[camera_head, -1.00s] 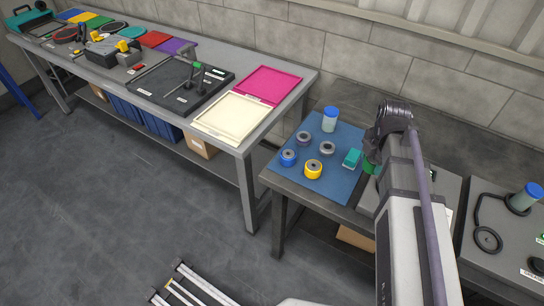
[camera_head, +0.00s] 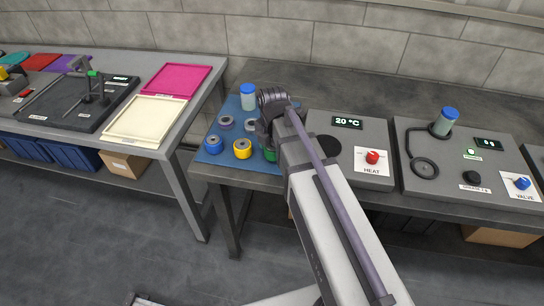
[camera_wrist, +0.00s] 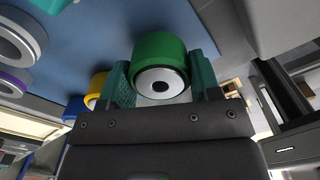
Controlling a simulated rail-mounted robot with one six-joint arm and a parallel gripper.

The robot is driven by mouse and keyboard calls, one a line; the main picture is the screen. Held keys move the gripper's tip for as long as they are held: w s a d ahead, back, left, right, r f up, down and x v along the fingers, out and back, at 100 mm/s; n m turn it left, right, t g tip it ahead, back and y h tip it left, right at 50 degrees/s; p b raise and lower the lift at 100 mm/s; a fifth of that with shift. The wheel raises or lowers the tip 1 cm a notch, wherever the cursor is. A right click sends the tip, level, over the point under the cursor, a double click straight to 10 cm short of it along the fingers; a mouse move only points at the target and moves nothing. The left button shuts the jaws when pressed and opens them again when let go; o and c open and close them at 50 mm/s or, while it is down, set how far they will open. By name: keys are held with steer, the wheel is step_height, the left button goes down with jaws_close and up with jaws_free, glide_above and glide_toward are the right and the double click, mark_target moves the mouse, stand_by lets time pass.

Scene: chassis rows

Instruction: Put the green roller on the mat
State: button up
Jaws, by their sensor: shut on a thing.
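My gripper (camera_wrist: 161,74) is shut on the green roller (camera_wrist: 158,48), which has a white end face with a dark centre. The roller sits between the two teal fingers. In the head view only a small green patch of the roller (camera_head: 270,155) shows beside my arm, which hides most of the gripper. The blue mat (camera_head: 226,164) lies on the dark bench, and it also shows behind the roller in the wrist view (camera_wrist: 110,28). I cannot tell whether the roller touches the mat.
On the mat stand a blue roller (camera_head: 213,144), a yellow roller (camera_head: 242,149), a purple roller (camera_head: 226,122), a grey roller (camera_head: 251,125) and a blue-lidded jar (camera_head: 248,98). A heater panel (camera_head: 350,135) stands right of the arm. The mat's front edge looks clear.

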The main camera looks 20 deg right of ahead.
steer(key=shift+f, duration=0.65)
steer(key=o, duration=1)
step_height(320, 180, up, 13)
steer(key=p, duration=1.3)
steer(key=s+m, duration=0.3)
steer(key=m, duration=0.5)
steer(key=s+m, duration=0.4)
steer(key=m, duration=0.4)
steer(key=s+m, duration=0.3)
steer(key=m, duration=0.5)
steer(key=shift+s+a+f+m+b, duration=0.15)
steer(key=shift+s+f+m+b, duration=0.05)
steer(key=shift+f+m+b, duration=0.15)
